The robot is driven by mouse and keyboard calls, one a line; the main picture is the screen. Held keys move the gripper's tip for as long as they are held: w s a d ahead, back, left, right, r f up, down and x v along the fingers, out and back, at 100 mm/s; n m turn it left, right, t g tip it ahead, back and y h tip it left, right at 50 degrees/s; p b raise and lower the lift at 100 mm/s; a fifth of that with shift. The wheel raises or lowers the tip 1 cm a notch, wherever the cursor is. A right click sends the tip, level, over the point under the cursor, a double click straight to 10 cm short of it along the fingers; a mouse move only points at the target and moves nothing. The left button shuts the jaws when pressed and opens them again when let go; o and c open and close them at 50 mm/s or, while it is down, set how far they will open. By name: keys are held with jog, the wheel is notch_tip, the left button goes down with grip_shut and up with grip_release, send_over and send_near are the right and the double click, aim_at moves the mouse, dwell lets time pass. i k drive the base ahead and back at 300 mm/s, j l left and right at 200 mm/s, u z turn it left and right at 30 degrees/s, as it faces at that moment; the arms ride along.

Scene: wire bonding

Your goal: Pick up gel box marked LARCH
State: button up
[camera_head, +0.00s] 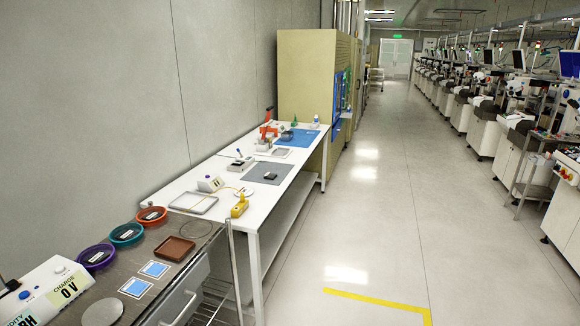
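No label reading LARCH is legible in the head view. A small dark box (270,176) lies on a grey mat (254,172) on the white table; it may be a gel box, but I cannot read any mark on it. Three round dishes, purple (82,264), teal (113,241) and orange (139,221), stand in a row on the near metal bench, each with a small label inside too small to read. My gripper is not in view.
The near bench (183,239) also holds a brown tray (163,257), two blue-faced cards (155,269) and a white "CHARGE 0 V" device (48,295). The white table (263,210) bears a yellow device (240,207) and a pale tray (187,208). The aisle floor (390,230) is clear.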

aim_at(237, 162)
jog(key=i+l, duration=0.1)
jog(key=i, duration=3.05)
jog(key=i+u, duration=0.4)
jog(key=i+l+u, duration=0.25)
jog(key=i+u, duration=0.2)
jog(key=i+l+u, duration=0.85)
